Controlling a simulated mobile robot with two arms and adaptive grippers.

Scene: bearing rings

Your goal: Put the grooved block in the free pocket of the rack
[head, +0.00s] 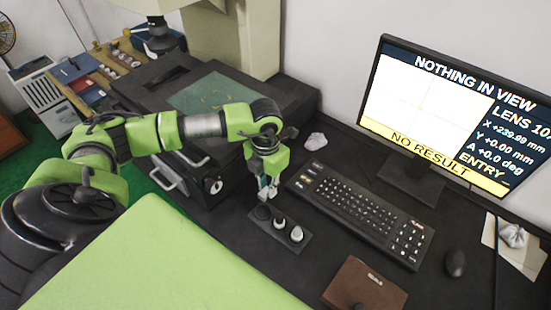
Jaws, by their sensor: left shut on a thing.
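My left gripper (265,188) points down just above the back left end of a dark rack (286,246). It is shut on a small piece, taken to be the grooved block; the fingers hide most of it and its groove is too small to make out. The rack has pockets in a row. Two pale, rounded pieces stand in it, a middle one (279,222) and a front right one (297,234). The pocket at the back left end looks dark and empty, below the gripper. My right gripper is not in view.
A keyboard (360,207) lies right of the rack, with a monitor (440,110) behind. A brown case (364,287) and a mouse (455,263) lie nearer. A dark machine with a glass plate (212,95) stands behind my arm. A crumpled white piece (315,141) lies behind the keyboard.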

